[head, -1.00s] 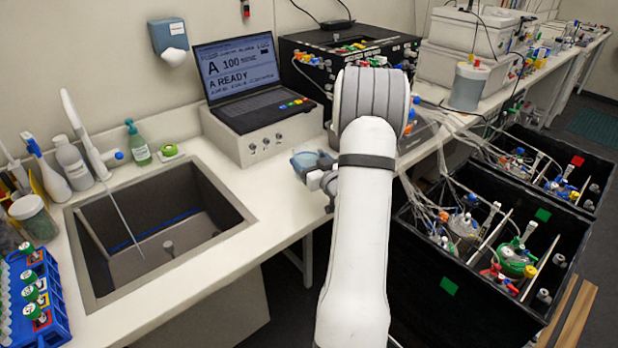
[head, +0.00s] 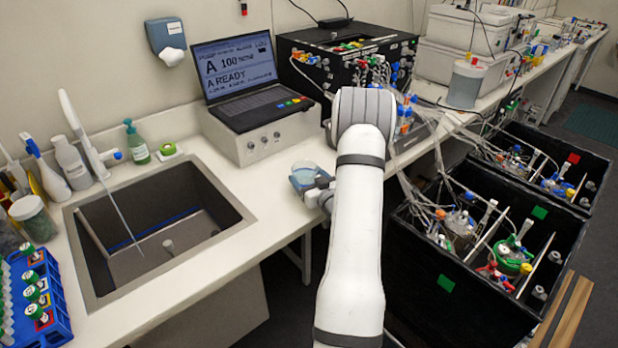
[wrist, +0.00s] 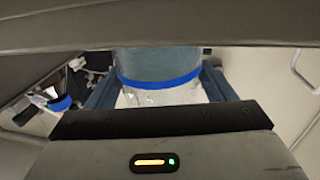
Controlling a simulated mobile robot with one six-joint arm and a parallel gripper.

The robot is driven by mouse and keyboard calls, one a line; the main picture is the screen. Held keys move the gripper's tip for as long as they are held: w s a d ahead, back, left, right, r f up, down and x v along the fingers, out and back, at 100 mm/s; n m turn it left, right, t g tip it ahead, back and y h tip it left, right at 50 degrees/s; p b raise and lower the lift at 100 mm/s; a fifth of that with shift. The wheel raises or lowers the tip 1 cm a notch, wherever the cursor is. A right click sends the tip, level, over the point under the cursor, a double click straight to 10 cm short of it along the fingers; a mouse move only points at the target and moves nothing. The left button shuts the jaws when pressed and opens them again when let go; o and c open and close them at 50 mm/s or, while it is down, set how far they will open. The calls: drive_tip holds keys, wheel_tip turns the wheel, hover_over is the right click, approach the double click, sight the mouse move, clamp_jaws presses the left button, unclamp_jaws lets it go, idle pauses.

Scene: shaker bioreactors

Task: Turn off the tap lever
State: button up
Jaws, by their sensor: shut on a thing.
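The white tap (head: 82,130) stands at the back left of the sink (head: 160,222). Its small blue-tipped lever (head: 117,154) sticks out to the right of the tap's body. A thin pale line, perhaps water, runs from the tap down into the basin. My gripper (head: 306,186) is over the counter's front edge, well to the right of the sink and tap. It is shut on a clear round vessel (head: 304,167) with a bluish look. In the wrist view, the vessel with its blue band (wrist: 160,80) sits between the fingers.
A green soap bottle (head: 137,142) and a green-and-white round item (head: 168,149) stand right of the lever. White bottles (head: 72,163) stand left of the tap. A laptop on a control box (head: 250,140) is behind the gripper. Black bins (head: 470,300) are at right.

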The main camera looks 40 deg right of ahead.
drive_tip(key=o, duration=1.1)
